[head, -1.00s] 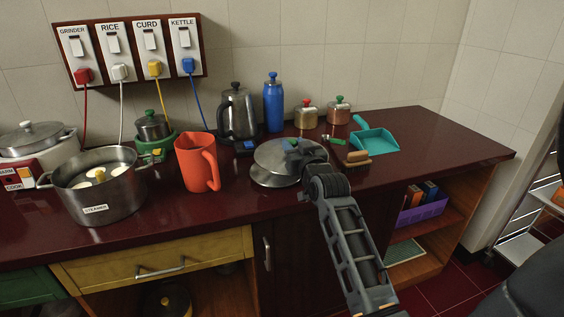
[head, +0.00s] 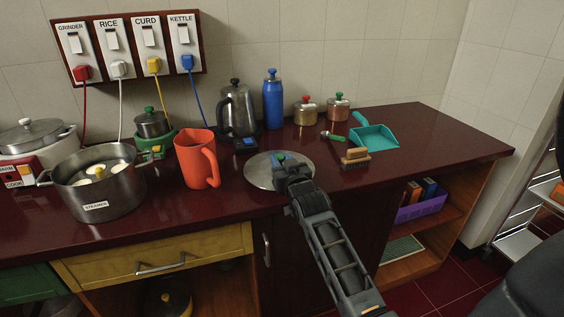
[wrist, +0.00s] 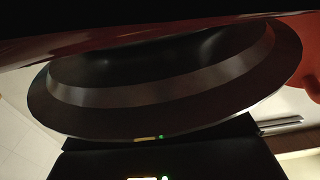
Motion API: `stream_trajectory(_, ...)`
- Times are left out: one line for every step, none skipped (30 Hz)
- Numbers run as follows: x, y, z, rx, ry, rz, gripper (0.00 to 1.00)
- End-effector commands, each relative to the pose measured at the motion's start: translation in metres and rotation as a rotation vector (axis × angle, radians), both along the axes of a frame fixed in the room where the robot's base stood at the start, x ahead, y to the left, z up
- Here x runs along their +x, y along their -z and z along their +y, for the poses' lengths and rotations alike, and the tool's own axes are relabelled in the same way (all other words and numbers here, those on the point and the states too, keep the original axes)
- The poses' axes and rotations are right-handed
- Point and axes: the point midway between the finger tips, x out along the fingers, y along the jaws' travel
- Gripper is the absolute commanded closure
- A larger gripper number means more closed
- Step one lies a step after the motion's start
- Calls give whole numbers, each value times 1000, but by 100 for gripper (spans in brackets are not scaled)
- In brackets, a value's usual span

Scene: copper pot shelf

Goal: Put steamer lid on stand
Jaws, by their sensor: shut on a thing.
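The steamer lid (head: 262,174), a round grey metal disc, is low over the front middle of the counter. My gripper (head: 283,164) is at the lid's right part and is shut on it; the grip itself is mostly hidden by my wrist. In the wrist view the lid (wrist: 150,97) fills most of the picture as a dark, wide disc with a stepped rim. I cannot make out a stand; the lid and my arm hide what is under them. I cannot tell whether the lid touches anything below.
An orange jug (head: 193,160) stands close left of the lid, and the steamer pot (head: 103,195) is further left. The kettle (head: 236,112) and blue bottle (head: 273,103) stand behind. A brush (head: 355,157) and teal dustpan (head: 375,138) lie to the right. The counter's far right is clear.

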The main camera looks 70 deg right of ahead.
Motion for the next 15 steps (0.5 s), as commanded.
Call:
stream_trajectory(0,2,0,-1,0,-1,100)
stream_trajectory(0,3,0,-1,0,-1,100)
stream_trajectory(0,3,0,0,0,0,64)
stream_trajectory(0,2,0,0,0,0,61)
stream_trajectory(0,2,0,0,0,0,58)
stream_trajectory(0,2,0,0,0,0,54)
stream_trajectory(0,2,0,0,0,0,51)
stream_trajectory(0,2,0,0,0,0,48)
stream_trajectory(0,2,0,0,0,0,45)
stream_trajectory(0,2,0,0,0,0,42)
stream_trajectory(0,2,0,0,0,0,40)
stream_trajectory(0,2,0,0,0,0,40)
stream_trajectory(0,2,0,0,0,0,40)
stream_trajectory(0,2,0,0,0,0,40)
stream_trajectory(0,2,0,0,0,0,40)
